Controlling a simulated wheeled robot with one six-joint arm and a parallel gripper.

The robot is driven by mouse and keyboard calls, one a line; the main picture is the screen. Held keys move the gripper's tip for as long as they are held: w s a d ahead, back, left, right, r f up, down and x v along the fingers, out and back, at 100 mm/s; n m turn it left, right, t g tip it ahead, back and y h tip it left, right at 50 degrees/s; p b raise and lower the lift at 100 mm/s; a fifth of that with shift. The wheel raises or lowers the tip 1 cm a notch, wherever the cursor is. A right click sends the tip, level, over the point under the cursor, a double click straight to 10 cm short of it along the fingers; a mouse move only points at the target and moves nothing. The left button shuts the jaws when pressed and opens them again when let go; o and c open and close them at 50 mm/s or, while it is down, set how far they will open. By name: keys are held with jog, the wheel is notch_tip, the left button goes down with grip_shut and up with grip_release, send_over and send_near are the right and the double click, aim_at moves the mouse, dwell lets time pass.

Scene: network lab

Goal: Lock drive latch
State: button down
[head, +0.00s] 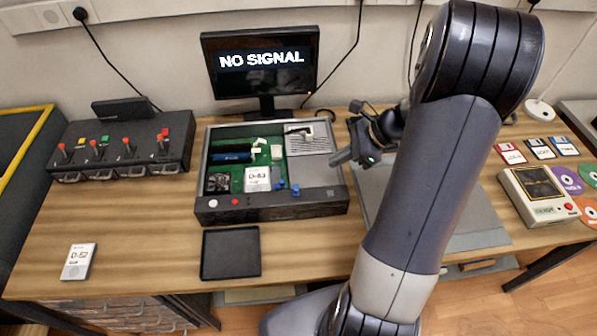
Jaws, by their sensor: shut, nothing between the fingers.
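An open computer case (272,207) sits mid-table, with a green board showing inside. A white drive (257,178) with a label that seems to read "D-63" lies in it. Small blue parts (295,189) stand just right of the drive; they may be the latch, but they are too small to tell whether it is locked. My gripper (340,157) is shut and empty, beside the case's right edge and apart from the drive and blue parts. My arm reaches in from the lower right.
A black tray (231,254) lies in front of the case. Another labelled drive (79,262) lies at front left. A switch box (122,145) stands left, a monitor (262,64) reading "NO SIGNAL" behind. Floppy disks (540,148) and a beige meter (538,196) are right.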

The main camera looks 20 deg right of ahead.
send_near(295, 183)
jog(key=x, duration=0.4)
jog(key=shift+a+f+p, duration=0.1)
jog(key=shift+f+p, duration=0.2)
jog(key=shift+f, duration=0.15)
jog(key=shift+w+a+f+p, duration=0.1)
jog(key=shift+w+a+p, duration=0.15)
jog(key=shift+a, duration=0.35)
jog(key=shift+w+a+p, duration=0.1)
jog(key=shift+w+a, duration=0.15)
jog(key=shift+a, duration=0.3)
jog(key=shift+w+a+f, duration=0.15)
jog(key=shift+w+a, duration=0.1)
jog(key=shift+a, duration=0.4)
jog(key=shift+w+a+b, duration=0.2)
jog(key=shift+a+b, duration=0.1)
jog(key=shift+a, duration=0.7)
